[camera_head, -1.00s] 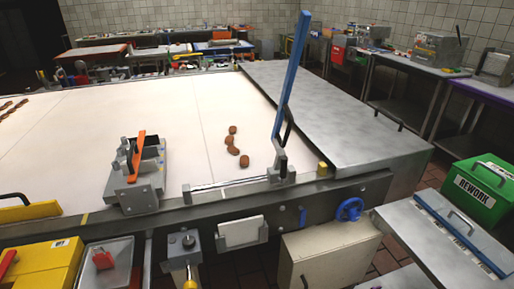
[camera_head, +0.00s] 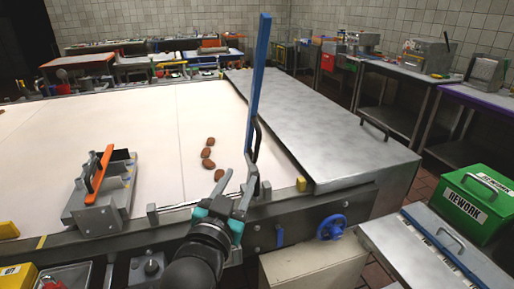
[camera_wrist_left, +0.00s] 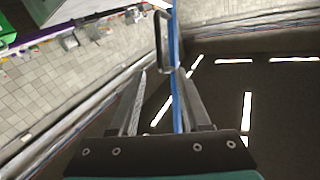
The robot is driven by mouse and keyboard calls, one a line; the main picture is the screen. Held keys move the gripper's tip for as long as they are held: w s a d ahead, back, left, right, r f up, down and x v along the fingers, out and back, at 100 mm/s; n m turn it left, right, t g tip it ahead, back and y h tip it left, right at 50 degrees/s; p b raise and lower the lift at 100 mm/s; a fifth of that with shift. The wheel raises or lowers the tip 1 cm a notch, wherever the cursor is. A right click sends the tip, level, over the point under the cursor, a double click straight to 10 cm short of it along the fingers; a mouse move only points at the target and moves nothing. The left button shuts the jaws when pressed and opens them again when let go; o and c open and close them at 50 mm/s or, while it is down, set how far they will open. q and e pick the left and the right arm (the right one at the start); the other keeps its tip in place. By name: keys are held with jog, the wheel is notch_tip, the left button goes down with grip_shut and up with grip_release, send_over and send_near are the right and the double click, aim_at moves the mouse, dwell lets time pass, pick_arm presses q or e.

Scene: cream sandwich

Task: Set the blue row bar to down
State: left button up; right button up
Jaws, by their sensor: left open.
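The blue row bar (camera_head: 256,85) stands raised and nearly upright at the right end of the white belt table. A black handle (camera_head: 256,138) is on its side near the lower end. My left gripper (camera_head: 238,188), with teal parts, is open at the bar's foot, close to its grey mount. In the left wrist view the blue bar (camera_wrist_left: 175,50) runs lengthwise between the open fingers (camera_wrist_left: 163,75), with the black handle (camera_wrist_left: 158,38) just beyond them. Whether a finger touches the bar I cannot tell. My right gripper is not in view.
Several brown pieces (camera_head: 207,153) lie on the white belt (camera_head: 150,130) left of the bar. A grey device with an orange handle (camera_head: 100,168) stands farther left. A bare steel counter (camera_head: 310,130) lies to the right. A blue valve wheel (camera_head: 331,227) is on the front.

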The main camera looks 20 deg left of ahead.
aim_at(256, 148)
pick_arm(q)
jog(key=w, duration=1)
jog(key=w+b, duration=0.1)
jog(key=w, duration=0.4)
jog(key=shift+a, duration=0.25)
jog(key=shift+c, duration=0.3)
grip_shut()
jog(key=shift+f, duration=0.1)
dwell(0.5)
